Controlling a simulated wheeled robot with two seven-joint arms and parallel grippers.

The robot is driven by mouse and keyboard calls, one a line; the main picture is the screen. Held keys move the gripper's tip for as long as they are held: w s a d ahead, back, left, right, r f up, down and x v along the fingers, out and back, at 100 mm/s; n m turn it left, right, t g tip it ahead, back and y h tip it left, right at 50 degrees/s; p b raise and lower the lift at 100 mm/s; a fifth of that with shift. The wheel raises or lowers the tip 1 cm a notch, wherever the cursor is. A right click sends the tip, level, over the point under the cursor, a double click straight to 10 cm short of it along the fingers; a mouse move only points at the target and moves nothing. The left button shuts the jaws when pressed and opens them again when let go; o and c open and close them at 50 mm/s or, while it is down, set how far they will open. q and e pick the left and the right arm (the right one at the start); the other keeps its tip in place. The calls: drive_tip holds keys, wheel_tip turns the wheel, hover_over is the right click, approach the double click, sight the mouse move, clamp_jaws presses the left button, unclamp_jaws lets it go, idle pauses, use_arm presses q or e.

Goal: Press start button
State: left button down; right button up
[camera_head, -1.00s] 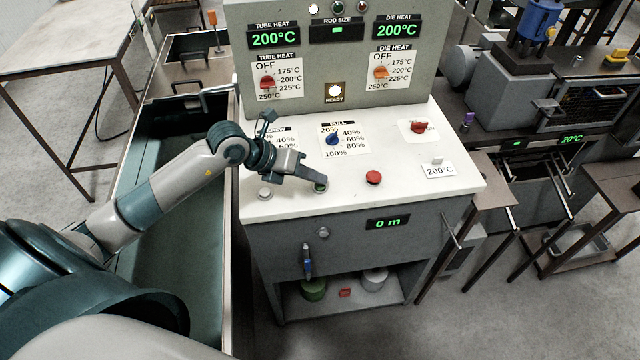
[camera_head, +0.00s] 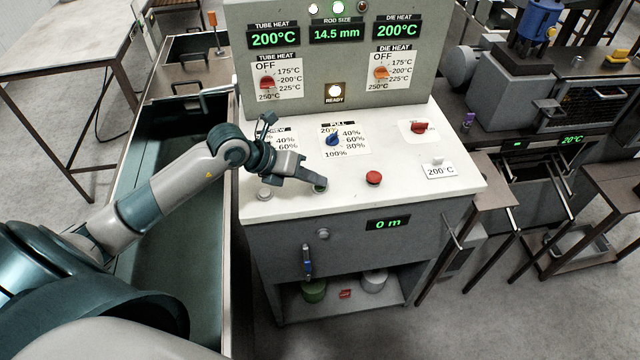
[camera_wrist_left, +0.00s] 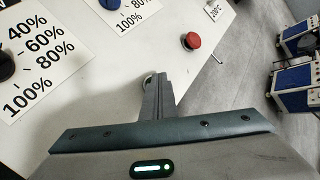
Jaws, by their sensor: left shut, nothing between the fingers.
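The start button (camera_head: 320,188) is a green button near the front edge of the white console top (camera_head: 400,190). My left gripper (camera_head: 316,182) is shut and empty, with its fingertips at the green button in the head view, covering part of it. In the left wrist view the shut fingers (camera_wrist_left: 156,92) reach onto the console, and a small part of the button's metal rim (camera_wrist_left: 148,78) shows beside the tips. My right gripper is not in view.
A red button (camera_head: 373,177) stands right of the green one, and a pale button (camera_head: 264,194) left of it. A blue knob (camera_head: 333,139) and a red switch (camera_head: 419,127) sit farther back. The length display (camera_head: 388,223) reads 0 m.

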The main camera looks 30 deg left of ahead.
sight(315, 188)
use_arm(q)
drive_tip(key=shift+r+p, duration=0.6)
drive_tip(key=shift+r, duration=0.3)
drive_tip(key=shift+r, duration=0.1)
wheel_tip(315, 188, up, 5)
drive_tip(key=p, duration=0.3)
drive_tip(key=shift+s+d+f, duration=0.1)
drive_tip(key=shift+f, duration=0.1)
idle(0.9)
